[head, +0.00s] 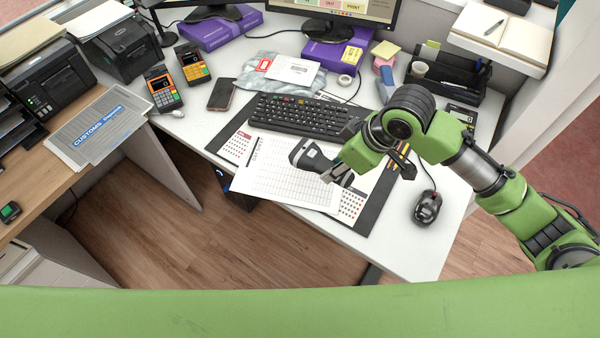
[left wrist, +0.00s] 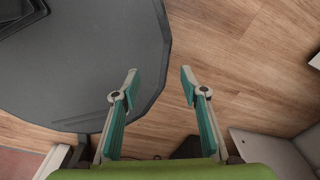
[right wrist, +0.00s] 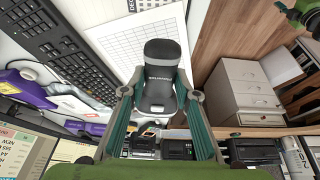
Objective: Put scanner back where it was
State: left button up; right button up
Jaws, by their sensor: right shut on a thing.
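The scanner (head: 308,154) is a black and grey handheld one. My right gripper (head: 338,173) is shut on it and holds it over the printed sheets (head: 270,180) on the white desk. In the right wrist view the scanner (right wrist: 162,75) sits between the two fingers of my right gripper (right wrist: 160,96), its rounded head pointing away from the wrist. Whether it touches the paper is hard to tell. My left gripper (left wrist: 160,82) is open and empty in the left wrist view, above wood floor and beside a dark grey rounded surface (left wrist: 90,60). It is outside the head view.
A keyboard (head: 305,116) lies behind the sheets, and a mouse (head: 427,207) lies to the right. A phone (head: 222,94), two card terminals (head: 163,90) and a grey parcel bag (head: 262,76) are at the left and back. A black organizer (head: 450,75) stands at the back right.

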aim_at(318, 159)
jog(key=w+a, duration=0.1)
jog(key=w+a+f, duration=0.1)
jog(key=w+a, duration=0.1)
jog(key=a, duration=0.1)
jog(key=shift+f, duration=0.4)
jog(key=x, duration=0.4)
jog(key=w+a+x, duration=0.1)
jog(key=x, duration=0.1)
jog(key=shift+r, duration=0.2)
jog(key=shift+w+a+f, duration=0.1)
jog(key=shift+a+f, duration=0.05)
jog(key=shift+f, duration=0.1)
pick_arm(q)
jog(key=shift+w+a+r+p, duration=0.3)
jog(key=shift+w+r+p, duration=0.25)
jog(key=shift+w, duration=0.35)
pick_arm(e)
jog(key=shift+a+f, duration=0.15)
jog(key=shift+f, duration=1.6)
jog(key=o, duration=1.2)
jog(key=shift+f, duration=0.1)
